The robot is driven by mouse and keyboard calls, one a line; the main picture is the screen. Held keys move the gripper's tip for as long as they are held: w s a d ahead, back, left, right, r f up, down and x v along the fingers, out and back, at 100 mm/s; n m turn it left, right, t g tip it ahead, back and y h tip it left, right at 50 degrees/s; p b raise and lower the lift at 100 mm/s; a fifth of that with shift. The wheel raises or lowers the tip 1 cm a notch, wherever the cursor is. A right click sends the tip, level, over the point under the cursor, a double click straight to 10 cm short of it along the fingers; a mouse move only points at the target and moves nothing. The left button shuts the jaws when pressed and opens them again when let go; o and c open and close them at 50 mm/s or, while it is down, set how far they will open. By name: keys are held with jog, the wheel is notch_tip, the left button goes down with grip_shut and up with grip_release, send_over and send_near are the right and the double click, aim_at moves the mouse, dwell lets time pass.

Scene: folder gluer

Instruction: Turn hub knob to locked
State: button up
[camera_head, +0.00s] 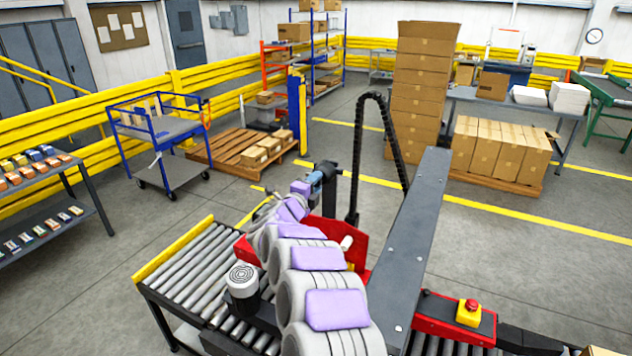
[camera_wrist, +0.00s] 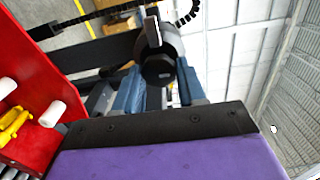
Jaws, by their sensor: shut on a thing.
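The hub knob (camera_wrist: 158,62) is a dark, rounded piece with a flat bar across it, at the upper middle of the wrist view. My gripper (camera_wrist: 158,88) reaches it with two blue fingers, one on each side, and is shut on it. In the head view my gripper (camera_head: 313,181) is small and far off, at the end of my grey and purple arm. It meets a black part at the hub there. Which way the knob is turned cannot be read, and the fingers hide part of its sides.
A red panel (camera_wrist: 32,100) with white pegs and a yellow piece stands left of the knob in the wrist view. A roller conveyor (camera_head: 190,265) lies left of my arm. A grey beam (camera_head: 425,230) and a red emergency-stop button (camera_head: 471,305) are on the right.

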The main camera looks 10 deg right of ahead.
jog(key=shift+a+f, duration=0.15)
jog(key=shift+a, duration=0.05)
dwell(0.4)
jog(key=o, duration=1)
jog(key=shift+w+a, duration=0.1)
jog(key=shift+a, duration=0.15)
jog(key=shift+d, duration=0.1)
jog(key=b+v, duration=0.1)
jog(key=v, duration=1.6)
jog(key=shift+a, duration=0.3)
jog(key=shift+s, duration=0.25)
